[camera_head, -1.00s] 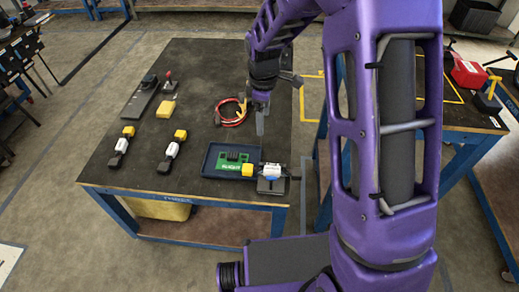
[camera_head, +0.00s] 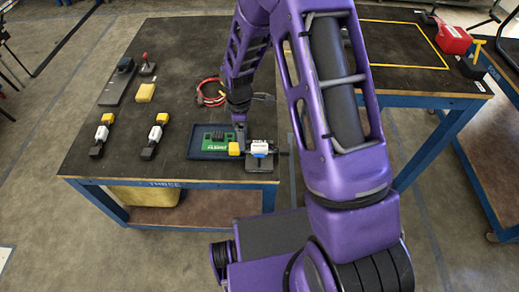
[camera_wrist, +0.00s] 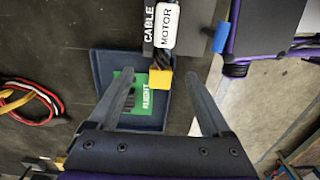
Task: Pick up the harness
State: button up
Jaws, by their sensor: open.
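In the wrist view, a yellow connector block (camera_wrist: 158,82) with a white MOTOR label (camera_wrist: 165,28) and a black CABLE strip (camera_wrist: 148,28) beside it lies between and beyond my fingertips. The yellow block also shows in the head view (camera_head: 234,149), with the white part (camera_head: 258,148) at its right. A loop of red and yellow wires (camera_wrist: 38,100) lies left of my gripper, and shows in the head view (camera_head: 210,92). I cannot tell for certain which is the harness. My gripper (camera_wrist: 160,78) is open and empty, above the dark blue tray (camera_wrist: 97,62). My arm partly hides it in the head view (camera_head: 240,128).
A green board (camera_head: 214,141) lies in the tray. Two yellow-white-black connector pieces (camera_head: 102,134) (camera_head: 155,137), a yellow block (camera_head: 145,93) and a joystick controller (camera_head: 147,66) are further left on the black tabletop. Another table (camera_head: 395,50) stands at right.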

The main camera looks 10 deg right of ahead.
jog(key=f, duration=0.5)
jog(key=shift+a+f+b, duration=0.1)
jog(key=shift+a+b, duration=0.25)
jog(key=shift+a, duration=0.05)
grip_shut()
